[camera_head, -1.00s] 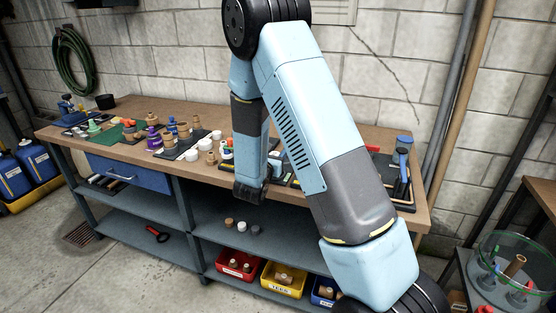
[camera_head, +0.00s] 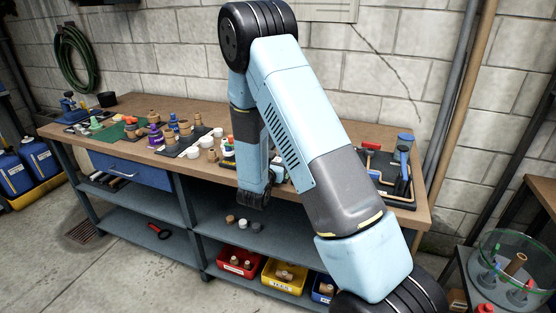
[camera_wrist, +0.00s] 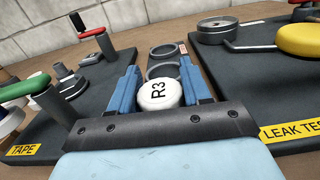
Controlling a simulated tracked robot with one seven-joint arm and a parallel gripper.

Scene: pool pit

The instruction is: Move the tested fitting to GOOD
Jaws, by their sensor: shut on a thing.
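In the wrist view my gripper (camera_wrist: 159,68) has its two blue fingers closed on a fitting with a round white end marked R3 (camera_wrist: 158,94). The fitting sits between the fingers, and grey rings (camera_wrist: 164,58) show just beyond its white end. I cannot tell whether the rings belong to it. The fitting is between a TAPE board (camera_wrist: 40,140) on the left and a LEAK TEST board (camera_wrist: 262,95) on the right. No GOOD label can be read.
The workbench (camera_head: 205,178) carries several fittings and tools at its left and a dark tool tray (camera_head: 398,190) at its right. Red (camera_head: 236,271), yellow (camera_head: 283,287) and blue (camera_head: 323,298) bins stand on the lower shelf.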

